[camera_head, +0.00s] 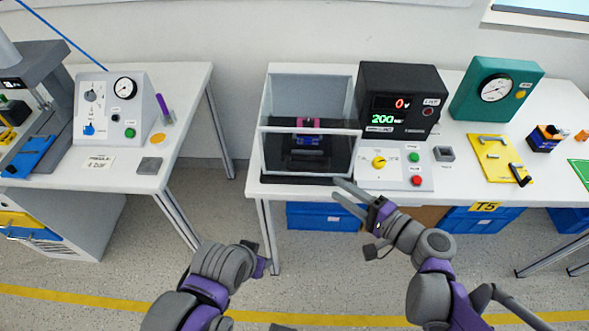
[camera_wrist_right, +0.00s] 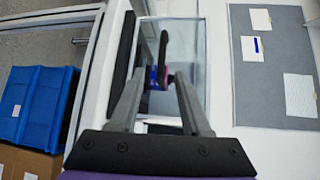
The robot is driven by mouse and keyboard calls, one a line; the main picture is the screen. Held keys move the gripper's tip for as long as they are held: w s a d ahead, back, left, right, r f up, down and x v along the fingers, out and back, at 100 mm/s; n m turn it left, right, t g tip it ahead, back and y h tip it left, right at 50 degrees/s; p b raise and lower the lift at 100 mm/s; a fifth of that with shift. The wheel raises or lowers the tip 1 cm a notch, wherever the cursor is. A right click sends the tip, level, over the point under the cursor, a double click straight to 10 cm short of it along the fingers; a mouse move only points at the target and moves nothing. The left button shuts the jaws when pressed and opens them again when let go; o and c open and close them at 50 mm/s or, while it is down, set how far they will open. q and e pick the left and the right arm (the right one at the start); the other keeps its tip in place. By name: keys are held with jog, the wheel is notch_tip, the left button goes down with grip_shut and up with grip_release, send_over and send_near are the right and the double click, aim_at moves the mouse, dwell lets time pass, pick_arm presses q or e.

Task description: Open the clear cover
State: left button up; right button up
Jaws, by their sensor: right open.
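The clear cover (camera_head: 312,98) is a see-through box with pale edges. It stands over a dark fixture (camera_head: 308,141) with a pink-topped part on the left of the white bench. Its front panel looks upright and closed. My right gripper (camera_head: 336,188) is just below the cover's lower right front corner, open and empty. In the right wrist view, the open fingers (camera_wrist_right: 158,76) point toward the cover (camera_wrist_right: 190,60), with the pink and purple part showing between them. Contact with the cover cannot be told. My left gripper (camera_head: 264,262) hangs low before the bench; its fingers are unclear.
Right of the cover are a switch panel (camera_head: 393,177) with a yellow rotary knob (camera_head: 379,161), green and red buttons, and a black display box (camera_head: 402,100). Blue bins (camera_head: 323,217) sit under the bench. A second bench (camera_head: 190,90) stands left, across a gap.

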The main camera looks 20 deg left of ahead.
aim_at(313, 170)
jog(key=x, duration=1)
jog(key=shift+w+a, duration=0.3)
jog(key=shift+w, duration=0.05)
grip_shut()
dwell(1.0)
